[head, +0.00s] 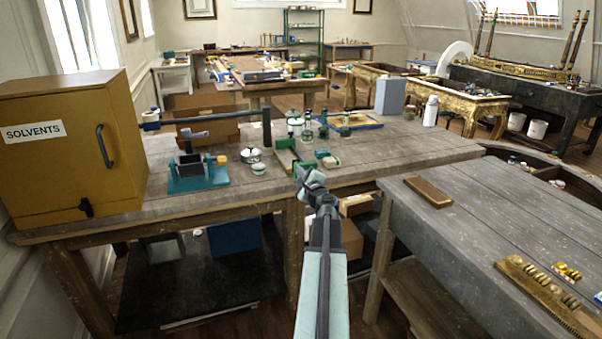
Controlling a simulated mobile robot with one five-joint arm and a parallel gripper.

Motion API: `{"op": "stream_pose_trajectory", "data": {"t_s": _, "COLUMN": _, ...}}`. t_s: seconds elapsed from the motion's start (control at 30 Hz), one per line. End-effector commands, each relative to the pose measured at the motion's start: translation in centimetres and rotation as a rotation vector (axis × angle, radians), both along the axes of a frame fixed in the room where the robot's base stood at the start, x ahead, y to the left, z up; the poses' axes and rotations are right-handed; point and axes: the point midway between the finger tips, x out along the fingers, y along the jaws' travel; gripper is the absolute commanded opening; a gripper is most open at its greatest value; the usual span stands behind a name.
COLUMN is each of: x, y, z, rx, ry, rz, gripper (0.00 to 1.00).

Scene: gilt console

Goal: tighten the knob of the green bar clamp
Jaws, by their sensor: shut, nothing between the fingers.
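The green bar clamp (304,167) is near the front edge of the grey wooden bench (215,202), around the middle of the head view. A dark bar runs back from its green front part towards another green part. My arm reaches up from the bottom of the view. My gripper (300,174) is shut and empty, at the front of the clamp. It overlaps the clamp's near end in the picture, so the knob is hidden or too small to make out. I cannot tell whether the gripper touches it.
A yellow solvents cabinet (55,165) stands at the left of the bench. A teal vise-like fixture (197,178) and a small round tin (258,168) are left of the clamp. Green bottles (345,124) stand behind it. Another bench (480,225) is at the right.

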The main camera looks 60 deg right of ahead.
Motion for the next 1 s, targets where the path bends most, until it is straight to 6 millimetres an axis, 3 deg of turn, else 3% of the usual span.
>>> {"op": "stream_pose_trajectory", "data": {"t_s": 0.5, "x": -4.5, "y": 3.7, "z": 0.0, "rx": 0.000, "ry": -0.001, "rz": 0.005, "gripper": 0.00}}
{"op": "stream_pose_trajectory", "data": {"t_s": 0.83, "x": -4.6, "y": 3.7, "z": 0.0, "rx": 0.024, "ry": -0.018, "rz": 0.007, "gripper": 0.00}}
{"op": "stream_pose_trajectory", "data": {"t_s": 1.0, "x": -4.7, "y": 4.1, "z": -0.1, "rx": 0.230, "ry": -0.171, "rz": 0.008, "gripper": 0.00}}
